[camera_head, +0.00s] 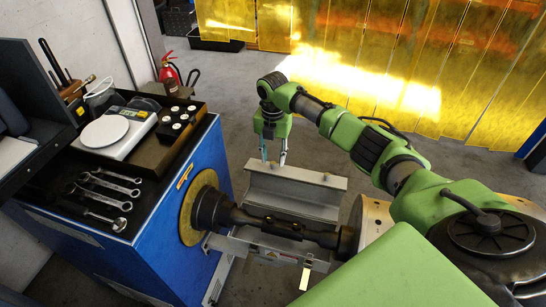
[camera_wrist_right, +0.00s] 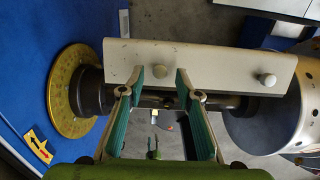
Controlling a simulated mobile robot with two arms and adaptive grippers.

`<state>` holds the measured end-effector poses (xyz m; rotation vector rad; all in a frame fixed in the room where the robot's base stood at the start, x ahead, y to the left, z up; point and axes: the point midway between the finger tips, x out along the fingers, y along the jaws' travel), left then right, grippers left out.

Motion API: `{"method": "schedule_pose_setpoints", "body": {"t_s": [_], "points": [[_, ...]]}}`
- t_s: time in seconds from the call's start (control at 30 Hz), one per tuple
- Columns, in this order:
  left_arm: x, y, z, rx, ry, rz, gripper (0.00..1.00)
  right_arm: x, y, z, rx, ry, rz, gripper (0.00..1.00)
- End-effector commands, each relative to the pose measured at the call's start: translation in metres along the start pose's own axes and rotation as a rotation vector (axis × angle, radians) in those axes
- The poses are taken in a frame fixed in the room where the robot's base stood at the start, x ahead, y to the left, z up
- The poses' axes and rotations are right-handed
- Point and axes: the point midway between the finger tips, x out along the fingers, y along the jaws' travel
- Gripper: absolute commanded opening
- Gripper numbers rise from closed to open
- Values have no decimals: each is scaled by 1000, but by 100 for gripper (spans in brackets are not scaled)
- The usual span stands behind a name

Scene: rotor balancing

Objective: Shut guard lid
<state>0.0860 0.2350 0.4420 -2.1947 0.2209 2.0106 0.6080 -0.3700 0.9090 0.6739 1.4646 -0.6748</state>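The guard lid (camera_head: 293,197) is a long pale metal cover standing open behind the dark rotor shaft (camera_head: 265,224), which is exposed. In the right wrist view the lid (camera_wrist_right: 215,62) crosses the picture and has two round knobs, a left knob (camera_wrist_right: 158,71) and a right knob (camera_wrist_right: 267,80). My right gripper (camera_head: 273,160) is at the lid's upper left edge, pointing down. Its fingers (camera_wrist_right: 160,77) are apart, with the left knob showing between their tips; whether they touch it I cannot tell. My left gripper is out of view.
A blue machine housing (camera_head: 165,240) with a yellow disc (camera_head: 193,208) stands at the left, bearing a dark tray with wrenches (camera_head: 108,187) and a scale (camera_head: 104,131). A fire extinguisher (camera_head: 170,76) and yellow curtain (camera_head: 400,60) are behind. Grey floor lies behind the lid.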

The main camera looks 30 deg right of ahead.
Motion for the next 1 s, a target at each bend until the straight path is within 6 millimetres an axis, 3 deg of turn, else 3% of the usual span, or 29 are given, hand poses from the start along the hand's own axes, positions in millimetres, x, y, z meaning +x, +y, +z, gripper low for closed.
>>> {"method": "schedule_pose_setpoints", "body": {"t_s": [0.2,0.47,0.6,1.0], "points": [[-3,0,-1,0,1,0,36,14,0,0,1,-1,0,31],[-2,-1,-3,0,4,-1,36,15,0,0,0,-1,0,31],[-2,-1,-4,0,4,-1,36,15,0,0,0,-1,0,0],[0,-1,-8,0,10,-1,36,13,5,6,0,-31,1,0]]}}
